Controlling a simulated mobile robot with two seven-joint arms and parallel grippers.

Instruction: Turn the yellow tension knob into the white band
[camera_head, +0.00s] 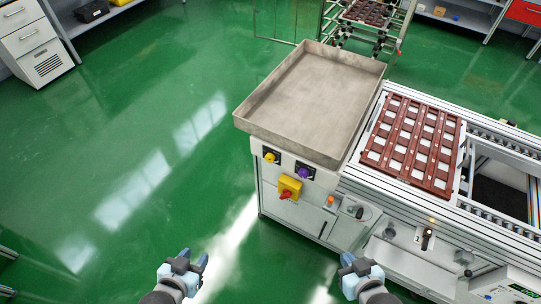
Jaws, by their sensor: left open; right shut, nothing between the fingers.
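The yellow tension knob (270,157) sits on a dark plate on the front of the machine, under the left end of the metal tray. A white band cannot be made out at this size. My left gripper (193,258) is open and empty at the bottom of the view, over the floor, below and left of the knob. My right gripper (352,261) is shut with nothing in it, in front of the machine, below and right of the knob. Neither touches the machine.
A purple knob (304,173) is right of the yellow one. Below them is a yellow box (291,184) with a red switch (285,195). The metal tray (312,90) overhangs the knobs. A brown pot tray (413,143) lies on the conveyor. Green floor (130,180) at left is clear.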

